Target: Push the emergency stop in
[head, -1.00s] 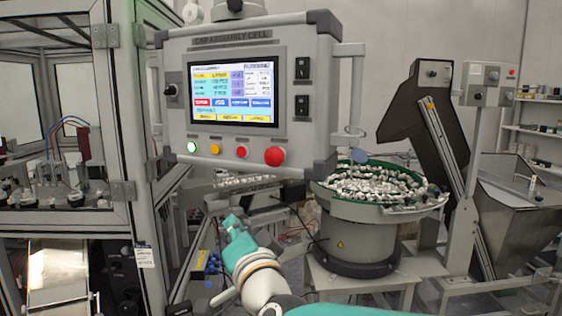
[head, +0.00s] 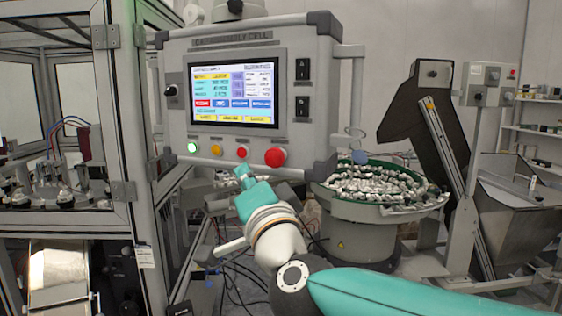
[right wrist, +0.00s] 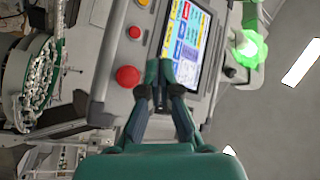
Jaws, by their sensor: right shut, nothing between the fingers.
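The emergency stop (head: 275,157) is a large red mushroom button at the lower right of the control panel (head: 301,143). It also shows in the right wrist view (right wrist: 127,76), to the left of my fingertips. My right gripper (head: 243,172) is shut and empty, just below the panel's lower edge and a little left of the emergency stop in the head view. Its closed fingers also show in the right wrist view (right wrist: 160,70), pointing toward the panel. A gap between fingers and button seems to remain, but its depth is hard to judge. My left gripper is not in view.
A smaller red button (head: 242,152), a yellow one (head: 216,149) and a lit green one (head: 192,147) sit left of the emergency stop. A bowl feeder (head: 345,228) stands at the right. A framed glass enclosure (head: 121,190) stands at the left.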

